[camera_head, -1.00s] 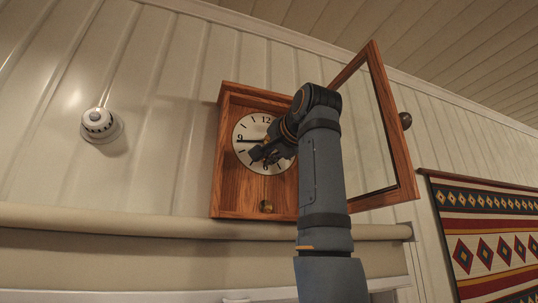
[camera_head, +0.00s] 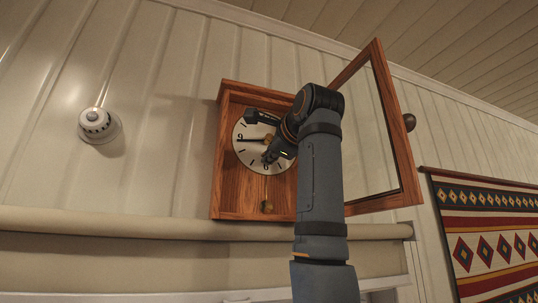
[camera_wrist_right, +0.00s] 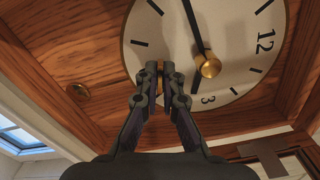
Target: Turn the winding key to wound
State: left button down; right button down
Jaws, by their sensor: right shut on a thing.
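The wall clock's wooden case (camera_head: 228,190) hangs on the wall, and its white dial (camera_head: 240,157) shows partly behind my right arm. My right gripper (camera_wrist_right: 160,80) is shut at the dial. A small brass piece, apparently the winding key (camera_wrist_right: 160,66), shows between its fingertips; most of it is hidden. In the head view my right gripper (camera_head: 262,138) covers part of the dial. The brass hub of the hands (camera_wrist_right: 210,67) is just right of the fingers in the wrist view, apart from them. My left gripper is not in view.
The clock's glazed door (camera_head: 393,130) stands open to the right, close beside my right arm. A white round device (camera_head: 97,124) is on the wall at left. A patterned hanging (camera_head: 485,240) is at right.

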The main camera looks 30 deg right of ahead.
jog(key=m, duration=1)
jog(key=shift+d+f+p, duration=0.1)
jog(key=shift+f+p, duration=0.1)
jog(key=shift+p, duration=0.2)
jog(key=shift+m, duration=0.4)
jog(key=c, duration=1.5)
grip_release()
jog(key=shift+s+r, duration=0.1)
jog(key=v, duration=1.2)
